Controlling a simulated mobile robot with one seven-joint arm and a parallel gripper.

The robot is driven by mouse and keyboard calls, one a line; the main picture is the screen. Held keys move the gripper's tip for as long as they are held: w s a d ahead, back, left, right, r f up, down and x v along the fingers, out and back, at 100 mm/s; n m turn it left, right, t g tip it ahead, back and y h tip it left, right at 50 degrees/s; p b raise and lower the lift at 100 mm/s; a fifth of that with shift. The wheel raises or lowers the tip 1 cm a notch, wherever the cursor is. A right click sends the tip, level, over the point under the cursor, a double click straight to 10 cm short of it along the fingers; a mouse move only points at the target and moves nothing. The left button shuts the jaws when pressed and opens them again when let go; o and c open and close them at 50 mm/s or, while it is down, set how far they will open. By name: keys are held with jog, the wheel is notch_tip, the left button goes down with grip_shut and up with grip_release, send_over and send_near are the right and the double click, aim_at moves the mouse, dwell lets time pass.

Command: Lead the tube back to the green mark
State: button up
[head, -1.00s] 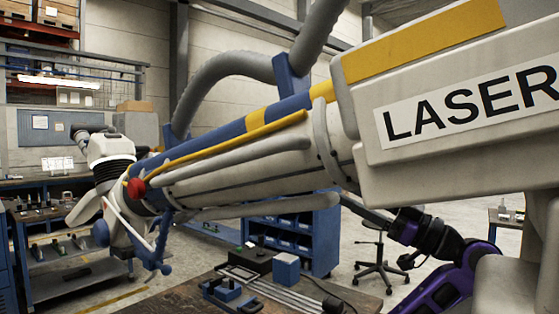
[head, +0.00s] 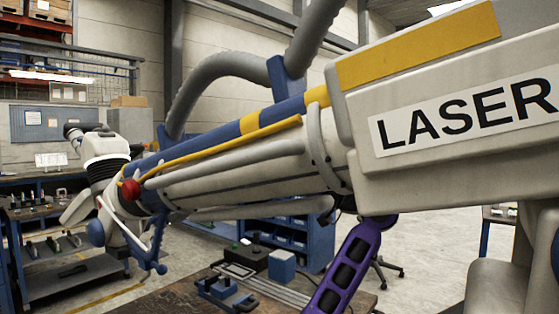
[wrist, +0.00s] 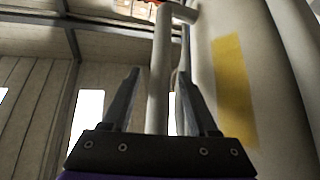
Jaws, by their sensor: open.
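A long beige boom (head: 250,160) with a blue stripe and yellow bands runs across the head view, down to the left. A thick grey tube (head: 215,72) arches above the boom. In the wrist view my gripper (wrist: 158,74) is open, and a light grey bar (wrist: 158,60) with a short cross-piece at its top shows between the fingers. I cannot tell whether they touch it. My gripper is hidden behind the boom in the head view. No green mark is visible on the boom.
The boom's box marked LASER (head: 455,105) fills the right. Below is a workbench (head: 150,296) with a blue block (head: 281,266) and clamps. A blue cabinet (head: 320,245) and a chair stand behind. A beige surface with a yellow patch (wrist: 233,90) is close on my gripper's right.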

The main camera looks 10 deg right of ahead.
grip_shut()
dwell(0.4)
dwell(1.1)
